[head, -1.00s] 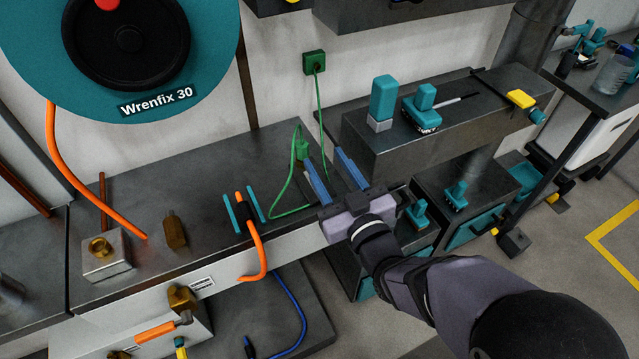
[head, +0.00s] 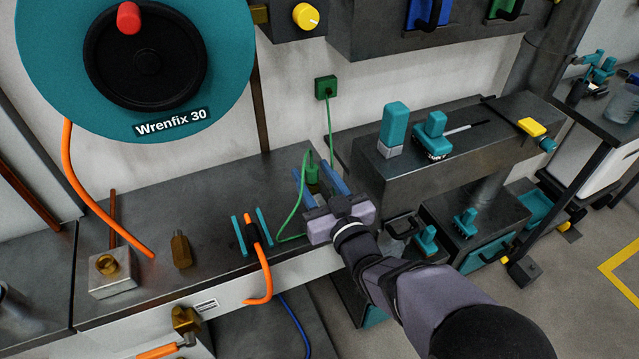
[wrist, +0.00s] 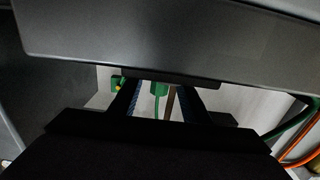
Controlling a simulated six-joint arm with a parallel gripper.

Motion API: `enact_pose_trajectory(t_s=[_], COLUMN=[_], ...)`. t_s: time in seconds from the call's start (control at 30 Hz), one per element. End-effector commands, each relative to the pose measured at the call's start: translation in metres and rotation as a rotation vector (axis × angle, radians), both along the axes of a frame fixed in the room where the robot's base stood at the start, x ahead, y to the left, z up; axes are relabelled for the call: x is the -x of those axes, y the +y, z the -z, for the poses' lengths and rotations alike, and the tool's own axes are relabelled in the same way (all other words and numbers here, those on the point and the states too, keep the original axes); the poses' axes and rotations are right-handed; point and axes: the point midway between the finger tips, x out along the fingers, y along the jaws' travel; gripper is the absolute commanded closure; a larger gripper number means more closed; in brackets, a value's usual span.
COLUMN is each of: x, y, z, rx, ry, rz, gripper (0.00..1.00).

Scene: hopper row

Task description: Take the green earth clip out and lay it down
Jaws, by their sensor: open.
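The green earth clip (head: 312,173) stands upright at the right end of the bench top, with a green cable looping from it. In the head view it shows between the two blue fingers of my gripper (head: 312,170). The gripper is open, with a finger to each side of the clip and no visible grip on it. In the wrist view the clip (wrist: 160,89) is also between the fingers, near the middle. My gripper hides the clip's lower part and what it is fixed to.
A green wall socket (head: 326,88) holds the cable's upper end. To the left on the bench (head: 215,200) are an orange cable (head: 262,270) between teal bars, a brass fitting (head: 181,250) and a metal block (head: 112,280). A dark raised block (head: 450,160) carrying teal tools stands to the right.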

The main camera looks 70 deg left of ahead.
Motion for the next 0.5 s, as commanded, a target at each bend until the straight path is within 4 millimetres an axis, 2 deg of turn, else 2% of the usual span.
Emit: enact_pose_trajectory(t_s=[0.2, 0.5], x=[0.0004, 0.0004], y=[0.0108, 0.0118], z=[-0.0001, 0.0], rx=[0.0, 0.0], ry=[0.001, 0.0], rz=[0.0, 0.0], gripper=[0.57, 0.57])
